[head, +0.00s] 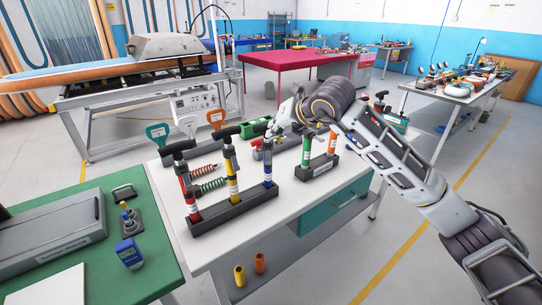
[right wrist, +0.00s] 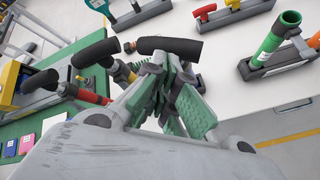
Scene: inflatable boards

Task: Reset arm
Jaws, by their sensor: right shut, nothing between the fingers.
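My right gripper (head: 273,131) is shut and empty. It points down beside the top of a blue upright tool (head: 268,163) in a dark grey rack (head: 235,209); I cannot tell whether they touch. The same rack holds a red tool (head: 190,196) and a yellow tool (head: 232,180), both upright with black handles. In the right wrist view the gripper's green-padded fingers (right wrist: 158,68) are close together near a black handle (right wrist: 170,47). My left gripper is not in view.
A white workbench (head: 305,210) carries the rack. A second rack (head: 316,168) holds green and orange tubes behind it. Coiled springs (head: 205,186) lie by the first rack. A green table (head: 150,270) with a grey case (head: 50,235) stands at the left. Floor is free at the right.

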